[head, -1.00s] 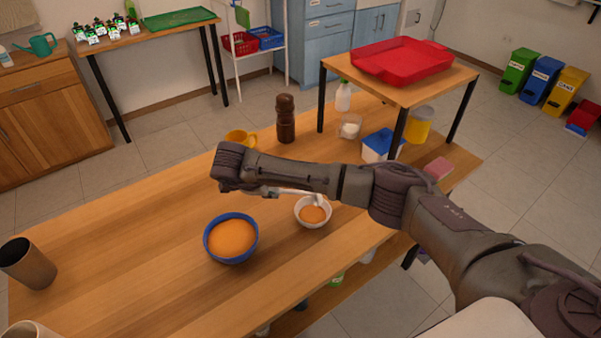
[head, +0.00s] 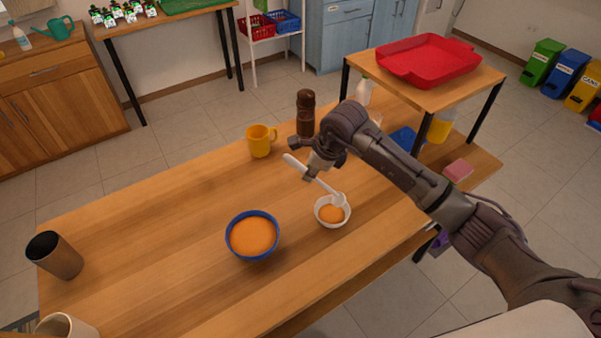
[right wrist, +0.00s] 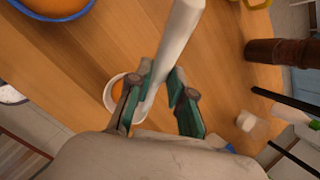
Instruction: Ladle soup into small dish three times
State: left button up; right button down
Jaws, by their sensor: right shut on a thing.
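A blue bowl (head: 252,236) of orange soup stands on the wooden table, and its edge shows in the right wrist view (right wrist: 55,8). A small white dish (head: 332,211) with some orange soup in it stands to its right. My right gripper (head: 314,172) is shut on the white handle of a ladle (head: 326,187), also seen in the right wrist view (right wrist: 176,45). The ladle slants down to the right, with its head at the dish's far rim; I cannot tell whether it touches or holds soup. My left gripper is not in view.
A yellow mug (head: 261,141) and a brown pepper mill (head: 305,113) stand behind the bowls. A dark cup (head: 55,255) stands at the left. A small raised table with a red tray (head: 428,62) is at the back right. The table's left middle is clear.

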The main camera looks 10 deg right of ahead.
jog(key=shift+d+r+m+y+b, duration=0.15)
jog(key=shift+d+y+b, duration=0.1)
jog(key=shift+d+y, duration=0.35)
jog(key=shift+d+r+m+y+b, duration=0.1)
jog(key=shift+d+m+y+b, duration=0.1)
jog(key=shift+d+y, duration=0.4)
jog(key=d+m+y+b, duration=0.1)
jog(key=d+y+b, duration=0.5)
jog(key=b, duration=0.4)
pick_arm(q)
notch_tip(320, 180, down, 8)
jog(key=p, duration=0.2)
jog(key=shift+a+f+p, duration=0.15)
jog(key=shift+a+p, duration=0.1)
jog(key=shift+p, duration=0.1)
pick_arm(e)
jog(key=shift+w+r, duration=0.15)
jog(key=shift+r, duration=1.1)
jog(key=shift+w+r, duration=0.15)
jog(key=shift+r, duration=1.05)
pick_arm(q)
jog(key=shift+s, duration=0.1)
